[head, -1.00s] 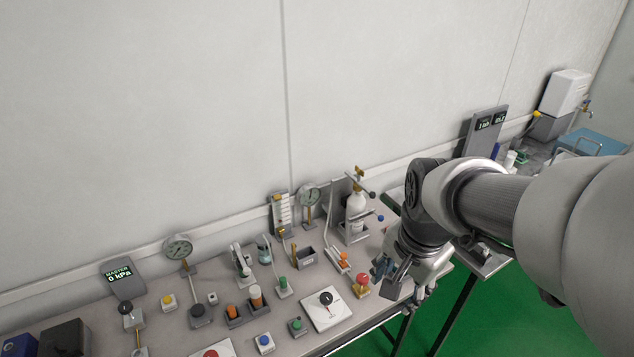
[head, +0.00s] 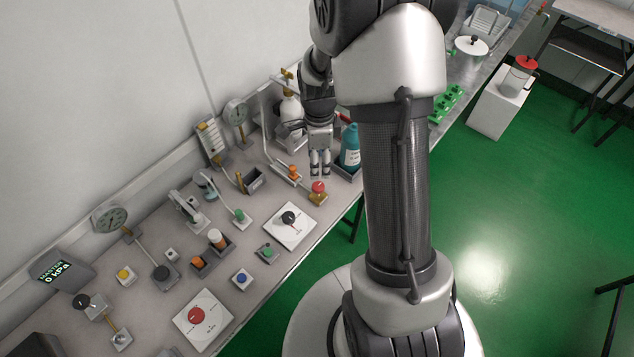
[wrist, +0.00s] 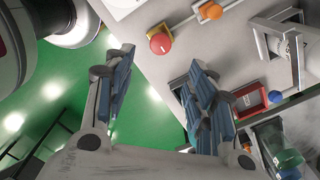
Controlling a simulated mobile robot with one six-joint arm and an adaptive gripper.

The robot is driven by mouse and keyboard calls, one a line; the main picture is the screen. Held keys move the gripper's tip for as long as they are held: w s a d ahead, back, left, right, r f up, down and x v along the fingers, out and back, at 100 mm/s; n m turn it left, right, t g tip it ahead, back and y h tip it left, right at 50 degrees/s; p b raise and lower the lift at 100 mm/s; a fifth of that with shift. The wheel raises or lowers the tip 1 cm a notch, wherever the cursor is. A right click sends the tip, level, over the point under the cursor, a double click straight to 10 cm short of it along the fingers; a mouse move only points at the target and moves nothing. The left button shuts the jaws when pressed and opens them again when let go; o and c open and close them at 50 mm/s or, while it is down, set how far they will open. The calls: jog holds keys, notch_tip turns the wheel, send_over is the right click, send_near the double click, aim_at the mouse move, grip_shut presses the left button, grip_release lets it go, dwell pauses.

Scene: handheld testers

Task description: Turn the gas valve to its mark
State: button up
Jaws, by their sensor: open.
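I cannot tell for certain which control is the gas valve. A white plate with a black knob (head: 288,218) and a red line lies near the bench's front edge. A larger white plate with a red knob (head: 196,315) lies at the lower left. A white gas bottle with a brass top (head: 287,76) stands at the back, partly behind my arm. My gripper (head: 320,172) points down over the bench, beyond the red mushroom knob on a yellow base (head: 318,190). In the wrist view my gripper (wrist: 165,70) is open and empty, with the red mushroom knob (wrist: 160,42) beyond its fingers.
A teal bottle (head: 350,146) stands in a tray just right of my gripper. An orange-handled lever (head: 293,171) is close on its left. Gauges, buttons and small levers crowd the bench (head: 150,330). Green floor (head: 480,240) is open at the right.

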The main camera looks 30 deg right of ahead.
aim_at(318, 186)
notch_tip(318, 186, down, 11)
jog(key=b, duration=0.3)
jog(key=shift+c, duration=0.3)
jog(key=c, duration=1)
